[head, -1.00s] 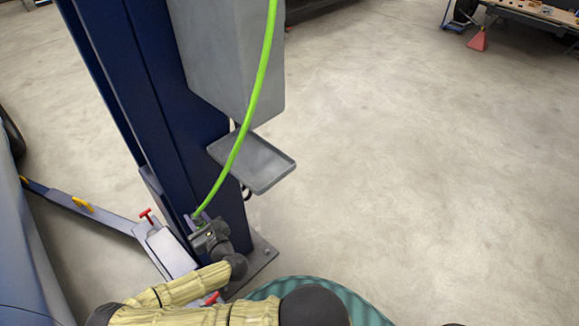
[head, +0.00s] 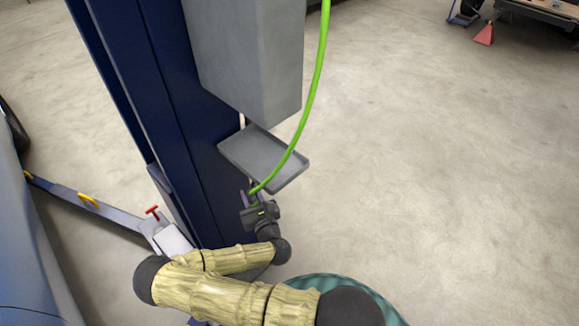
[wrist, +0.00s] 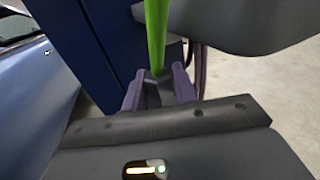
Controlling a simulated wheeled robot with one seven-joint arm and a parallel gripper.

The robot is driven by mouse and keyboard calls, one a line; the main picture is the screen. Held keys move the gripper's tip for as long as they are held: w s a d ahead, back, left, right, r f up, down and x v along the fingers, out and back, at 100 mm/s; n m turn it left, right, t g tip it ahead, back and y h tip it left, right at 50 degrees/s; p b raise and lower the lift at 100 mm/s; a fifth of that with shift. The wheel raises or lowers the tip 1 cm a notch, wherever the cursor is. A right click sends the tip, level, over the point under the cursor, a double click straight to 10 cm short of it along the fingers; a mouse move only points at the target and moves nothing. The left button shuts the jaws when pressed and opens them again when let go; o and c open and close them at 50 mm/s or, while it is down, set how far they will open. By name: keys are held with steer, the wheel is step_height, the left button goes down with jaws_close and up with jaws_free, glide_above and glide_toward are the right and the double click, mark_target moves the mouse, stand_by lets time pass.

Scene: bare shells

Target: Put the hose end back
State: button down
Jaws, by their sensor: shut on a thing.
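The green hose (head: 316,75) hangs down from above, past the grey box and across the tray, to my gripper (head: 249,197). In the wrist view the hose (wrist: 157,35) runs up and away from a dark end piece (wrist: 158,87). My gripper (wrist: 160,88) is shut on this hose end, with one purple finger on each side. The gripper is beside the blue column (head: 165,110), just below and left of the grey tray (head: 250,150). Where the hose end belongs cannot be told.
A grey box (head: 250,60) on the column stands above the tray. A lift arm with a red handle (head: 152,212) reaches left. A blue car (wrist: 35,90) is at the left. The floor (head: 430,170) to the right is clear.

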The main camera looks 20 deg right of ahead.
mark_target(252, 201)
steer(key=shift+f, duration=0.1)
step_height(252, 201, down, 3)
steer(key=b, duration=0.3)
steer(key=shift+d+r, duration=0.15)
steer(key=shift+r, duration=0.05)
steer(key=shift+r, duration=0.1)
